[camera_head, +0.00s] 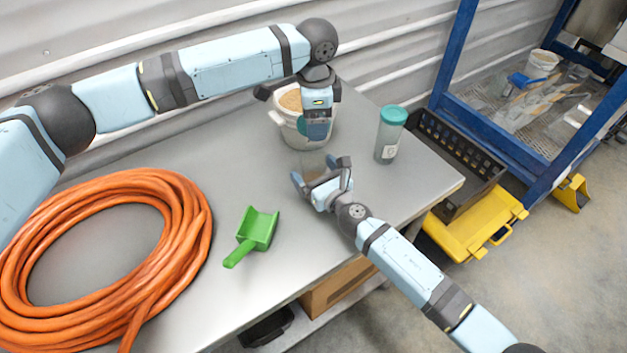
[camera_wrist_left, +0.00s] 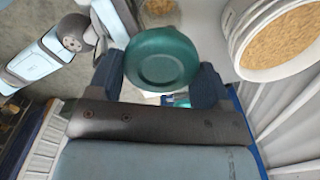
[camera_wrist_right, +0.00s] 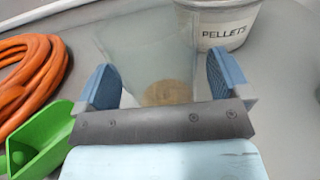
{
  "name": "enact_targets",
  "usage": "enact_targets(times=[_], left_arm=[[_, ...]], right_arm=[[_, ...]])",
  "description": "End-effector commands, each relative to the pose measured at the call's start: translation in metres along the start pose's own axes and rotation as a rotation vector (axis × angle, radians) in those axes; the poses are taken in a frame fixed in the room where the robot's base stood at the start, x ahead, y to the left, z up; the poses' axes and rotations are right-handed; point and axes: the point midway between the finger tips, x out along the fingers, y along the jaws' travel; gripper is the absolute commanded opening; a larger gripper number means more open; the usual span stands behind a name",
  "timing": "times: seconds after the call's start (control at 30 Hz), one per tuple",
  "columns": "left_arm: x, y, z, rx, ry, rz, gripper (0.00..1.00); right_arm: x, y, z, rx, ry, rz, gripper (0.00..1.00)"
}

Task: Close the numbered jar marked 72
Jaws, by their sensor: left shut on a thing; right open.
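My left gripper (camera_head: 317,128) is shut on a round teal lid (camera_wrist_left: 162,58), in front of the white bucket in the head view. The lid's edge (camera_head: 302,125) shows beside the fingers. My right gripper (camera_head: 322,183) is open, low over the table. A clear jar without a lid (camera_wrist_right: 150,48) stands between its spread fingers in the right wrist view, with a little tan material inside. In the head view this jar (camera_head: 314,163) is faint and partly hidden. I see no number on it. A second clear jar (camera_head: 387,140) with a teal lid on stands to the right; its label is unreadable.
A white bucket (camera_wrist_right: 226,32) marked PELLETS, full of tan grains, stands close behind the open jar. A green scoop (camera_head: 257,229) and a coiled orange hose (camera_head: 185,215) lie left on the table. A black crate (camera_head: 455,160) and yellow case (camera_head: 478,228) are beyond the right edge.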

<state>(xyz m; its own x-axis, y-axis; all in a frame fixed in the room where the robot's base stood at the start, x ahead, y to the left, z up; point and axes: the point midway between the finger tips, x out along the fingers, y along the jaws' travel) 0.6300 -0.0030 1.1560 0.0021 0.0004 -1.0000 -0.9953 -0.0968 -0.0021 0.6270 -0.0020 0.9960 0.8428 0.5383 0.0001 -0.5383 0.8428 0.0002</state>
Motion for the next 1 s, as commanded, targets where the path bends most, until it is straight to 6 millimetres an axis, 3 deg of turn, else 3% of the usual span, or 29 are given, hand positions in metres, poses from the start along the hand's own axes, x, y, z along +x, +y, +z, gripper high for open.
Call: enact_targets(times=[0.37,0.47,0.7,0.87,1.0], left_arm=[[0.0,0.0,0.0,0.0,0.0,0.0,0.5],[0.0,0.0,0.0,0.0,0.0,0.0,0.5],[0.0,0.0,0.0,0.0,0.0,0.0,0.5],[0.006,0.0,0.0,0.0,-0.001,0.001,0.5],[0.026,0.001,0.0,0.0,0.0,0.003,0.5]], right_arm=[[0.006,0.0,0.0,-0.001,0.0,0.001,0.95],[0.005,0.0,0.0,0.0,0.0,0.001,0.77],[0.005,0.0,0.0,0.0,0.0,0.0,0.23],[0.005,0.0,0.0,0.0,0.0,0.0,0.23],[0.005,0.0,0.0,0.0,0.0,0.0,0.23]])
